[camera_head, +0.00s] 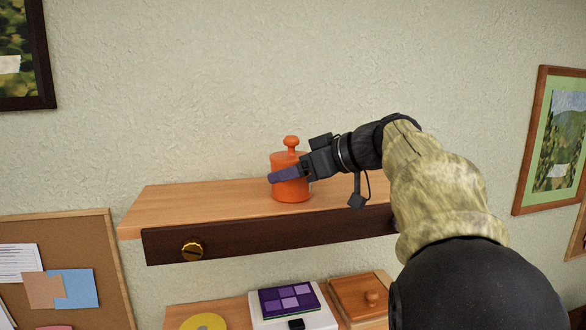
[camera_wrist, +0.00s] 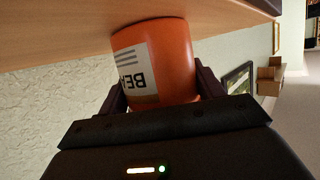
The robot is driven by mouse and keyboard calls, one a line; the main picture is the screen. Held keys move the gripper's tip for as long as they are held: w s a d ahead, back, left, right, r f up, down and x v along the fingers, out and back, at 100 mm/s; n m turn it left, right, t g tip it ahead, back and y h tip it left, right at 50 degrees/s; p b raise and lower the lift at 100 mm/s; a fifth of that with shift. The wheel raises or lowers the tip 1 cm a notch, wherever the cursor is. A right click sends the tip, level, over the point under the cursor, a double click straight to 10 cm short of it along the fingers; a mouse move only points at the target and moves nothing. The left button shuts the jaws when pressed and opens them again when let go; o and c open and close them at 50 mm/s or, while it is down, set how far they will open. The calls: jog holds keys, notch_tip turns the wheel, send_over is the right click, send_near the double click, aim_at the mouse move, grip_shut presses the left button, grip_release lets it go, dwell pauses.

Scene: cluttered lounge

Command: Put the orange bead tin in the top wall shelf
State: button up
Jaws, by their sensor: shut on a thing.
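The orange bead tin (camera_head: 290,190) has a knobbed lid and stands upright at the top wall shelf (camera_head: 190,203), over its light wood board. In the wrist view the tin (camera_wrist: 172,55) shows a white label with "BEA" on it, and its base is at or very near the shelf board (camera_wrist: 60,30); I cannot tell whether it bears weight there. My gripper (camera_head: 287,174) reaches in from the right and is shut on the tin, with one finger on each side in the wrist view (camera_wrist: 160,98). The far finger is hidden in the head view.
The shelf's dark front edge (camera_head: 270,235) carries a brass knob (camera_head: 192,250). The board left of the tin is clear. A lower shelf (camera_head: 235,313) holds a purple-patterned item (camera_head: 290,299), a wooden box (camera_head: 358,297) and a yellow disc (camera_head: 204,322). A corkboard (camera_head: 105,250) hangs at left.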

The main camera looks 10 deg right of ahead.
jog(key=shift+f, duration=0.1)
jog(key=o, duration=1.3)
jog(key=shift+s+d, duration=0.15)
jog(key=shift+d, duration=0.05)
jog(key=b+v, duration=0.4)
jog(key=v, duration=0.7)
jog(key=shift+s+r, duration=0.2)
jog(key=shift+r, duration=0.2)
jog(key=shift+d, duration=0.1)
